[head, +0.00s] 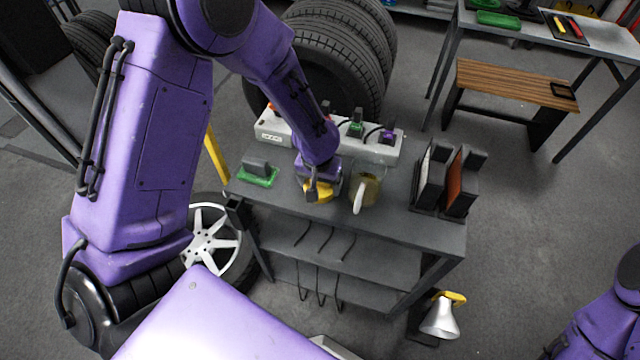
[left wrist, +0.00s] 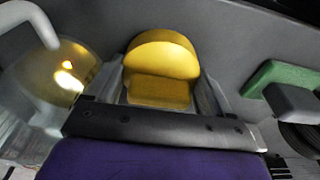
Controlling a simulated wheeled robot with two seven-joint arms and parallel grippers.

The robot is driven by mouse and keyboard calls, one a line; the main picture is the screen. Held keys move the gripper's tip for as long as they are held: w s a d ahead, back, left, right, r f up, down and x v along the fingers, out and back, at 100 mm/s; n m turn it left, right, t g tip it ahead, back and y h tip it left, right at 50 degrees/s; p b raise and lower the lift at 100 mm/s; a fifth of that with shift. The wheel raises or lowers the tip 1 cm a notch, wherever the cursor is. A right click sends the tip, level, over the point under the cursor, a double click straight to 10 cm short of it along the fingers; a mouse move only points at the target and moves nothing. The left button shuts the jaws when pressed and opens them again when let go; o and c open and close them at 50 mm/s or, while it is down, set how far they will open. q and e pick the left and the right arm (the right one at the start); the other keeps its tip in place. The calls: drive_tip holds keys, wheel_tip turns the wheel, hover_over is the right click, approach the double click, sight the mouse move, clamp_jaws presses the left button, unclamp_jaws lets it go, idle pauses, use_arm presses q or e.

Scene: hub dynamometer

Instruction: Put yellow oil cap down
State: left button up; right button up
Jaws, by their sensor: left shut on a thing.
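My left gripper (head: 311,194) is over the top of the grey workbench (head: 400,224). It is shut on the yellow oil cap (head: 322,188), which is partly hidden by the gripper in the head view. In the left wrist view the cap (left wrist: 162,66) sits between the two fingers, round-topped with a flat face below. I cannot tell whether the cap touches the bench. Right beside it stands a clear jug of yellowish oil (head: 370,188) with a pale handle. The jug also shows at the left of the wrist view (left wrist: 75,68). My right gripper is out of view.
A green pad with a grey block (head: 258,175) lies left on the bench. A white power strip (head: 272,134) with plugs runs along the back. Dark holders with panels (head: 456,180) stand at the right. A lamp (head: 440,318) is below, right.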

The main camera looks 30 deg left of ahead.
use_arm(q)
drive_tip(key=shift+f, duration=0.1)
drive_tip(key=o, duration=1)
drive_tip(key=shift+w+f, duration=0.1)
drive_tip(key=shift+f, duration=0.05)
wheel_tip(320, 180, up, 12)
drive_tip(key=s, duration=0.2)
drive_tip(key=shift+d, duration=0.2)
